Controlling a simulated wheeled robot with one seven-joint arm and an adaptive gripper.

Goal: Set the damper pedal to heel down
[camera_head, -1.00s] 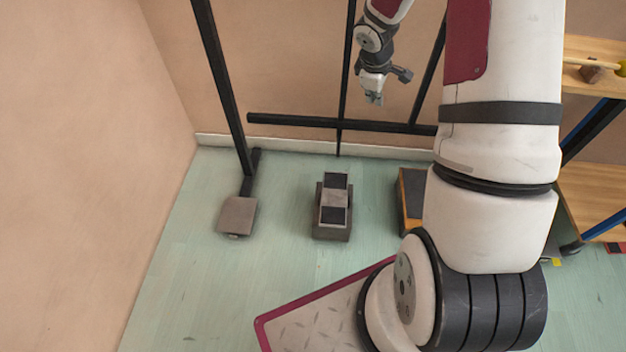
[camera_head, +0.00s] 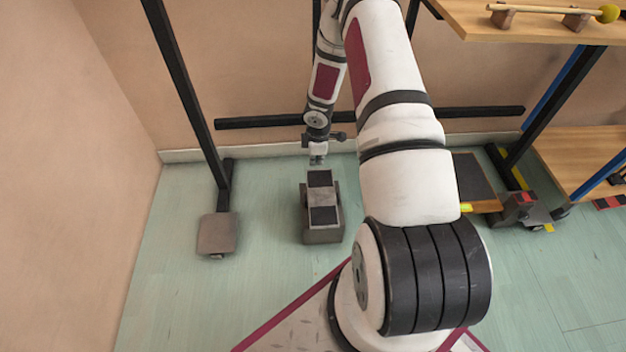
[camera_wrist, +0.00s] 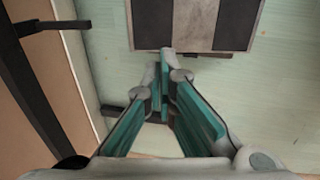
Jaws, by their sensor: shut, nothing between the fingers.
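The damper pedal (camera_head: 321,196) appears to be the grey rocker block on the floor, with a black pad at its far end and another at its near end. I cannot tell clearly which end sits lower. My gripper (camera_head: 317,161) is low, just beyond the pedal's far end, pointing down. In the wrist view the pedal (camera_wrist: 195,20) fills the top, and my gripper (camera_wrist: 171,58) is shut and empty, its fingertips seen close to the pedal's edge. I cannot tell whether they touch it.
A black stand (camera_head: 187,90) with a grey foot plate (camera_head: 217,234) is to the left. A dark board with wooden edges (camera_head: 474,178) lies to the right, near a wooden shelf (camera_head: 575,150). A black crossbar (camera_head: 265,122) runs behind.

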